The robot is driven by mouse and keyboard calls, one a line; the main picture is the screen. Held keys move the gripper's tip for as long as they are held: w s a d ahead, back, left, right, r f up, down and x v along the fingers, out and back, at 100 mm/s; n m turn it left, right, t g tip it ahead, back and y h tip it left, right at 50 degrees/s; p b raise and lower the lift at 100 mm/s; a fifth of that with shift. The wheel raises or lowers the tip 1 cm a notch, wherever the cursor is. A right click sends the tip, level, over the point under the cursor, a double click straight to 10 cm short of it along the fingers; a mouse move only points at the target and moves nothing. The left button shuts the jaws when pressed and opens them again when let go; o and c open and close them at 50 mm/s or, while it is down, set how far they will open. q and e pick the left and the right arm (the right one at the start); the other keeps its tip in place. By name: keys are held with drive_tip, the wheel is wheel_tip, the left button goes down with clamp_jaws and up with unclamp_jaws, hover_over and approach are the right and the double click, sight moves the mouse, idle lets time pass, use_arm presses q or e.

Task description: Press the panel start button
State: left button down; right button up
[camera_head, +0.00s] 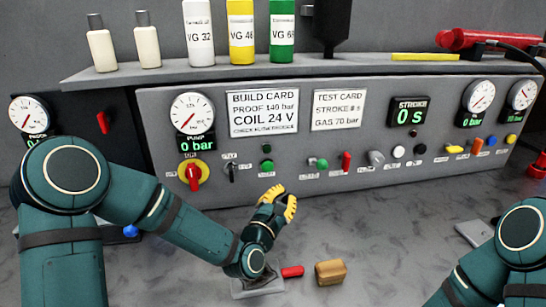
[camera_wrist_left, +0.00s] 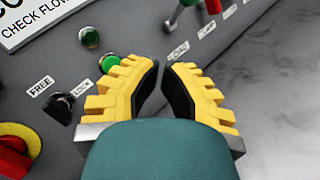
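A round green button (camera_head: 267,165) sits on the grey control panel (camera_head: 235,185), below a small dark green lamp (camera_head: 266,148). In the left wrist view the green button (camera_wrist_left: 110,64) is just left of my left fingers, with the lamp (camera_wrist_left: 89,37) above it. Its label is not readable. My left gripper (camera_head: 281,199) is below and slightly right of the button in the head view, apart from it. Its yellow fingers (camera_wrist_left: 165,68) are partly spread, with a narrow empty gap between the tips. My right gripper is out of view.
A red-and-yellow rotary switch (camera_head: 193,173) and a black selector (camera_head: 232,169) are left of the button. A green-tipped lever (camera_head: 321,163) and a red lever (camera_head: 346,161) are to the right. A red piece (camera_head: 292,271) and a brass block (camera_head: 330,272) lie on the bench.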

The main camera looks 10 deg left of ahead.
sight(267, 167)
use_arm(q)
drive_tip(key=shift+r, duration=0.1)
idle(0.3)
drive_tip(key=shift+w+a+p, duration=0.1)
drive_tip(key=shift+w+a, duration=0.45)
drive_tip(key=shift+w, duration=0.8)
drive_tip(key=shift+w+a+p, duration=0.15)
drive_tip(key=shift+w+a, duration=0.45)
drive_tip(key=shift+w, duration=0.8)
drive_tip(key=shift+w+a+p, duration=0.1)
drive_tip(key=shift+w+a, duration=0.45)
drive_tip(key=shift+w, duration=0.8)
drive_tip(key=shift+w, duration=0.1)
drive_tip(key=shift+w+a+b, duration=0.15)
drive_tip(key=shift+w+b, duration=0.15)
drive_tip(key=shift+b, duration=0.1)
